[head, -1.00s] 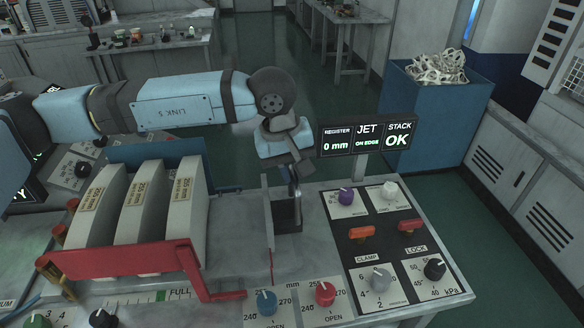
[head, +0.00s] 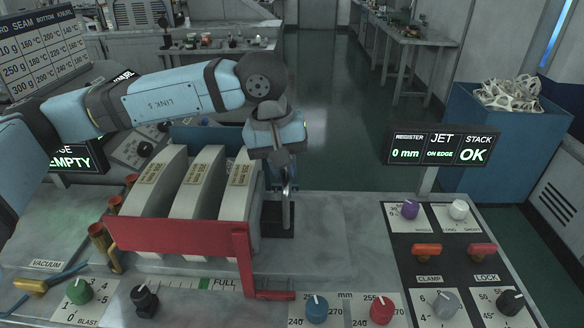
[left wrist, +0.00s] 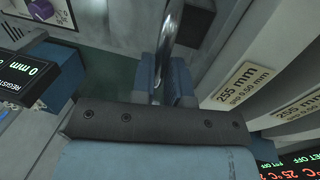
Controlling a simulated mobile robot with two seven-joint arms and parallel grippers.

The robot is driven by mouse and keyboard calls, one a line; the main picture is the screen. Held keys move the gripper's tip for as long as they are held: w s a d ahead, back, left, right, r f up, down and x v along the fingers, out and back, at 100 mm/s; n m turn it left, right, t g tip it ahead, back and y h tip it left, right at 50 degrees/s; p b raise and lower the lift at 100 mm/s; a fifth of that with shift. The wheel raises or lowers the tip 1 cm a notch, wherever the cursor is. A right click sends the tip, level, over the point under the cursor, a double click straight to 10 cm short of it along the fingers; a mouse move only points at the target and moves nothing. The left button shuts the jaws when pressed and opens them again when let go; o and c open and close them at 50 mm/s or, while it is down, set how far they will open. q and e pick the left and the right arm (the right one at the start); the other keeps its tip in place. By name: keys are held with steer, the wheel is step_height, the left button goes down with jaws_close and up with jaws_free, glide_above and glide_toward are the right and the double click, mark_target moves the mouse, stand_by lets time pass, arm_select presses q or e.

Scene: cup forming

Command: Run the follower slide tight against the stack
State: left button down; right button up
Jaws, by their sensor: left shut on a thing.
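The stack (head: 190,195) is several upright pale slabs in a red-fronted magazine (head: 180,238). Their 255 mm labels (left wrist: 240,85) show at right in the left wrist view. The follower slide (head: 277,222), a dark base with an upright metal handle, stands at the stack's right end. Its face plate is mostly hidden, with no clear gap to the last slab; actual contact cannot be told. My left gripper (head: 287,181) is shut on the handle; in the left wrist view the metal handle (left wrist: 170,45) rises between its blue fingers. My right gripper is not in view.
The display (head: 440,148) reads register 0 mm, jet on edge, stack OK. A control panel with knobs and orange switches (head: 427,249) is at right. More knobs (head: 317,308) line the front edge. The bench top (head: 335,225) right of the slide is clear.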

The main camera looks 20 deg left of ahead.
arm_select(q)
steer(key=c, duration=1.1)
jaws_free()
steer(key=shift+r, duration=0.2)
steer(key=r, duration=0.4)
steer(key=a+r, duration=0.1)
steer(key=r, duration=0.3)
steer(key=s+a+r, duration=0.1)
steer(key=r, duration=0.4)
steer(key=shift+a+r, duration=0.1)
steer(key=shift+a, duration=0.15)
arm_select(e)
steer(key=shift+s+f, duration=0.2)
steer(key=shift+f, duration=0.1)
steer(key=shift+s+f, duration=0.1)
